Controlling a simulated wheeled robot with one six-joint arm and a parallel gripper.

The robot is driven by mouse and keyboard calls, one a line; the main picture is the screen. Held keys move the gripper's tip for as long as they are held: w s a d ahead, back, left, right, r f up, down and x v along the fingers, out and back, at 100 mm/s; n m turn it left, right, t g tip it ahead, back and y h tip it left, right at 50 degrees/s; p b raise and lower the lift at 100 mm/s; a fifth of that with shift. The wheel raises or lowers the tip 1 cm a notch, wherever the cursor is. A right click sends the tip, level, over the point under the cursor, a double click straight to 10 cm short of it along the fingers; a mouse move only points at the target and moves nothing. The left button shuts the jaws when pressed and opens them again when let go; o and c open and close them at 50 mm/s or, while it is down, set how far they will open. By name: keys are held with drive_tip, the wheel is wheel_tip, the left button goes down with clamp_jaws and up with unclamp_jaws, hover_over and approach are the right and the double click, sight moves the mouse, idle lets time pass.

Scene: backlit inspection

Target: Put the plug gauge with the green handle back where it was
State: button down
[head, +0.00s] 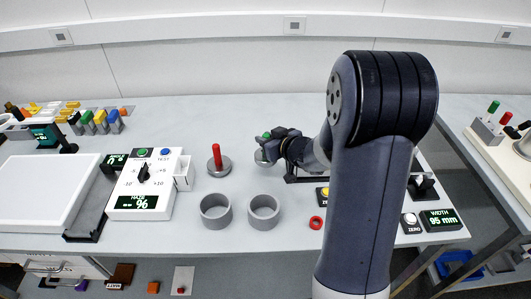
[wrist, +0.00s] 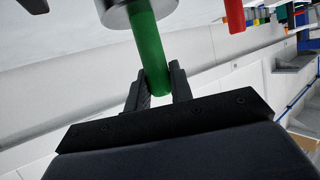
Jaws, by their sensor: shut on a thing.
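The plug gauge with the green handle has a thick grey metal disc; it shows in the head view (head: 262,157) at mid-table and in the wrist view (wrist: 149,45). My gripper (head: 270,143) is shut on the green handle, with one finger on each side of it in the wrist view (wrist: 158,88). The disc is below the handle in the head view; I cannot tell whether it touches the table. My fingers hide part of the handle. A second plug gauge with a red handle (head: 217,157) stands upright to the left, apart from mine.
Two grey rings (head: 216,222) (head: 263,223) stand in front of the gauges. A small red ring (head: 316,223) lies to their right. A white control box (head: 130,186) stands left. Colored blocks (head: 100,120) are at the back left. My arm covers the right middle of the table.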

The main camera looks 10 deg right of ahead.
drive_tip(key=shift+f+b, duration=0.3)
drive_tip(key=shift+f, duration=1.6)
drive_tip(key=shift+f, duration=0.15)
drive_tip(key=c, duration=1.3)
unclamp_jaws()
drive_tip(key=shift+o, duration=0.2)
drive_tip(key=shift+r, duration=0.25)
drive_tip(key=v, duration=1.2)
drive_tip(key=shift+f+p, duration=0.15)
drive_tip(key=shift+p, duration=0.15)
